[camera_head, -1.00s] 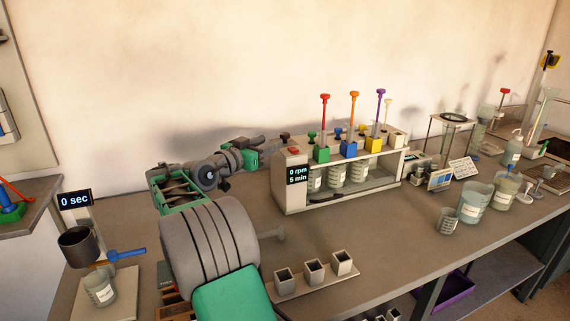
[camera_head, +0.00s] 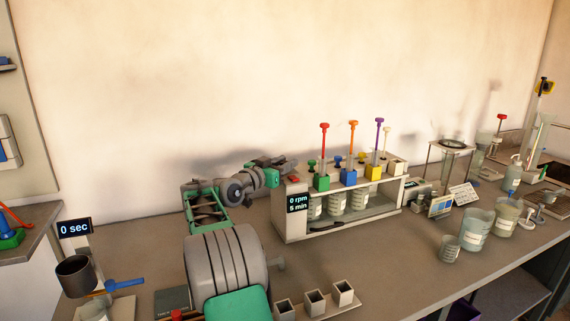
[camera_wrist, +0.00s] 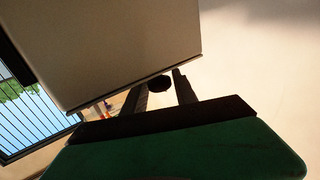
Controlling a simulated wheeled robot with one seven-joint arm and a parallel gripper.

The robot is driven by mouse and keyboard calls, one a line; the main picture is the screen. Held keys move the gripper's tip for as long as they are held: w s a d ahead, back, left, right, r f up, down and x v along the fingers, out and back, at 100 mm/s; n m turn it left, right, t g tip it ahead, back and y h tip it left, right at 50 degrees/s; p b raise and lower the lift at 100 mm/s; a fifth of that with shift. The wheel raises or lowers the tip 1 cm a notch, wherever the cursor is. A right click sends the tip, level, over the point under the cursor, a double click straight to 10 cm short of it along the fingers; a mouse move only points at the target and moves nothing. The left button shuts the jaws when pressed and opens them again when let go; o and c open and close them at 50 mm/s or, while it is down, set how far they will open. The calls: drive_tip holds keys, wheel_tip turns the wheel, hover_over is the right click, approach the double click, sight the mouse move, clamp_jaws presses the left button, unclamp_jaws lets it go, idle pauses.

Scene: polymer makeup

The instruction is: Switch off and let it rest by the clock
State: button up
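The stirring unit (camera_head: 296,228) stands on the bench against the back wall, with beakers in its open bay. Its dark display (camera_head: 297,203) reads 0 rpm and 5 min. A red button (camera_head: 293,180) is on its top left end. My gripper (camera_head: 291,162) is just behind and above that end, small in the head view; contact with the unit cannot be made out. In the wrist view my gripper's two fingers (camera_wrist: 163,88) stand apart. A dark round thing (camera_wrist: 152,84) shows between them, apparently not gripped. A large grey panel fills the upper left there.
Coloured blocks with tall plungers top the unit. A small screen (camera_head: 75,228) reading 0 sec stands at left beside a dark cup (camera_head: 75,272). Three square cups (camera_head: 316,302) are in front. Beakers (camera_head: 476,230) stand to the right. The bench front between is clear.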

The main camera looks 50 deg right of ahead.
clamp_jaws()
drive_tip(key=shift+f, duration=0.1)
drive_tip(key=n+t+b, duration=0.1)
drive_tip(key=b, duration=0.1)
drive_tip(key=shift+s+f+t+b, duration=0.1)
drive_tip(key=shift+t+b, duration=0.25)
drive_tip(key=shift+t, duration=0.05)
drive_tip(key=shift+n+t+b, duration=0.7)
drive_tip(key=shift+n+t, duration=0.1)
drive_tip(key=shift+t, duration=0.3)
drive_tip(key=shift+t+y, duration=0.3)
drive_tip(key=shift+r, duration=0.2)
drive_tip(key=shift+o, duration=1.8)
unclamp_jaws()
